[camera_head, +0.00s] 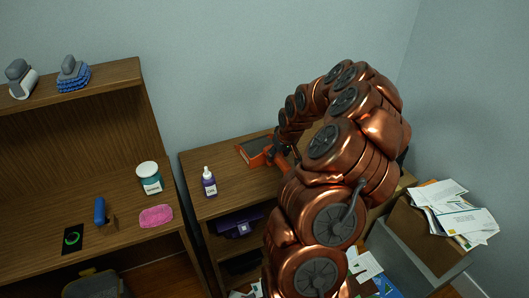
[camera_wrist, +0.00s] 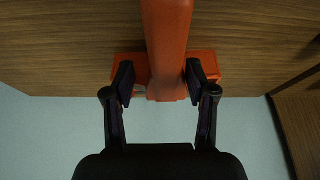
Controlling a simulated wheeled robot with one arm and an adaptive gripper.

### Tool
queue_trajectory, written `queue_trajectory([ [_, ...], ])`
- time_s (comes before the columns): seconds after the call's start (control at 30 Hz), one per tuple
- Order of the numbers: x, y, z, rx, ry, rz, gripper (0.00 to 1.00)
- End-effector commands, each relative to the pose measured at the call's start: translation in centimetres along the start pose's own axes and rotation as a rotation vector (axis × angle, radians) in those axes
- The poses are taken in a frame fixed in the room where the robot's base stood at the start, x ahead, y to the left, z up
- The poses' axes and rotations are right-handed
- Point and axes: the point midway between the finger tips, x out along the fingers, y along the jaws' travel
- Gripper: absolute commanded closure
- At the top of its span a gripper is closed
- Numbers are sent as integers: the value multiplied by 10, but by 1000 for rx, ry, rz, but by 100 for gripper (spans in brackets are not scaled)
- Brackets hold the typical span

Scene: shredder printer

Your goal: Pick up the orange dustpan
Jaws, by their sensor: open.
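The orange dustpan (camera_head: 254,149) lies on the wooden cabinet top near the wall in the head view, partly hidden by my arm. In the wrist view its orange handle (camera_wrist: 168,35) runs down from the top edge to between my fingers, with a wider orange part behind them. My gripper (camera_wrist: 160,82) is open, one finger on each side of the orange handle end, with visible gaps. In the head view my gripper is at the dustpan, mostly hidden behind my arm.
A desk at the left holds a teal-labelled jar (camera_head: 149,177), a pink sponge (camera_head: 156,216) and a black phone (camera_head: 74,238). A paper-filled bin (camera_head: 425,250) is at the right.

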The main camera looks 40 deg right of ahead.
Motion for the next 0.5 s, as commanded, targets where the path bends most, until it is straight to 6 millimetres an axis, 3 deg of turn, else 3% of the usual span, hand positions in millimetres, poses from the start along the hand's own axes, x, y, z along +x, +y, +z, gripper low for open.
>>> queue_trajectory([
  [0.5, 43, -7, -5, -1, -2, -2, 44],
])
